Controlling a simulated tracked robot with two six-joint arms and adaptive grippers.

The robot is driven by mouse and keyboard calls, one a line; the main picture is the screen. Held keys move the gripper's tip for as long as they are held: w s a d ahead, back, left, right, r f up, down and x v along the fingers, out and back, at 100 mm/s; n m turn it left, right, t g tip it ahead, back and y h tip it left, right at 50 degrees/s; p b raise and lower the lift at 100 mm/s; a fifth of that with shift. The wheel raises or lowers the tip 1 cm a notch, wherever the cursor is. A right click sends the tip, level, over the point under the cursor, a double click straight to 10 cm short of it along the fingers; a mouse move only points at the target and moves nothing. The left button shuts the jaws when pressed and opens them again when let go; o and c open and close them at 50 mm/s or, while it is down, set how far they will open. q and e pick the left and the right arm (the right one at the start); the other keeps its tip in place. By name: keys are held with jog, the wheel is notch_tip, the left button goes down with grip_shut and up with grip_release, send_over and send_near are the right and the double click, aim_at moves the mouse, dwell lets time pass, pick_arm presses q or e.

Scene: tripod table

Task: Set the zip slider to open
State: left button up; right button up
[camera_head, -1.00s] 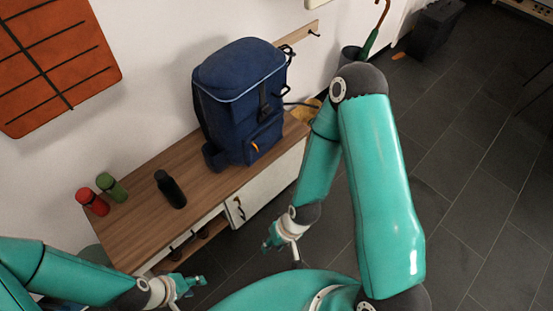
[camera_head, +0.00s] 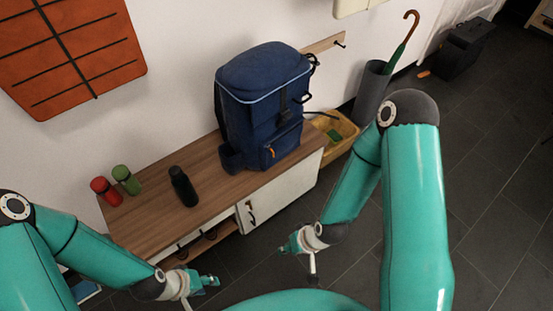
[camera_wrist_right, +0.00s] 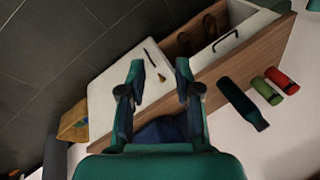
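A blue backpack (camera_head: 262,95) stands upright on the wooden bench, with a light seam line around its top. A small orange pull (camera_head: 268,151) shows on its front pocket; whether this is the zip slider, and its setting, I cannot tell. My right gripper (camera_head: 292,243) is empty, in front of and below the bench, apart from the backpack. In the right wrist view its fingers (camera_wrist_right: 159,70) are spread, with part of the blue backpack (camera_wrist_right: 165,130) behind them. My left gripper (camera_head: 208,283) is low in front of the bench; its finger opening is unclear.
The bench (camera_head: 150,222) also holds a black bottle (camera_head: 183,187), a red can (camera_head: 105,191) and a green can (camera_head: 126,180). A yellow crate (camera_head: 338,132) and an umbrella stand (camera_head: 371,90) are right of it.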

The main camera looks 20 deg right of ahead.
jog(key=w+d+f+n+t+b, duration=0.25)
jog(key=w+t+b, duration=0.25)
jog(key=w+b, duration=0.4)
jog(key=w+d+f+n+t+b, duration=0.1)
jog(key=w+d+f+t+b, duration=0.25)
jog(key=w+t+b, duration=0.5)
jog(key=d+r+n+t+b, duration=0.1)
jog(key=d+r+t+b, duration=0.2)
jog(key=b, duration=0.6)
pick_arm(q)
notch_tip(320, 180, down, 31)
jog(key=b, duration=0.3)
jog(key=shift+f, duration=0.2)
pick_arm(e)
jog(key=x, duration=1.6)
jog(key=shift+g, duration=0.45)
jog(key=shift+w+d+r, duration=0.1)
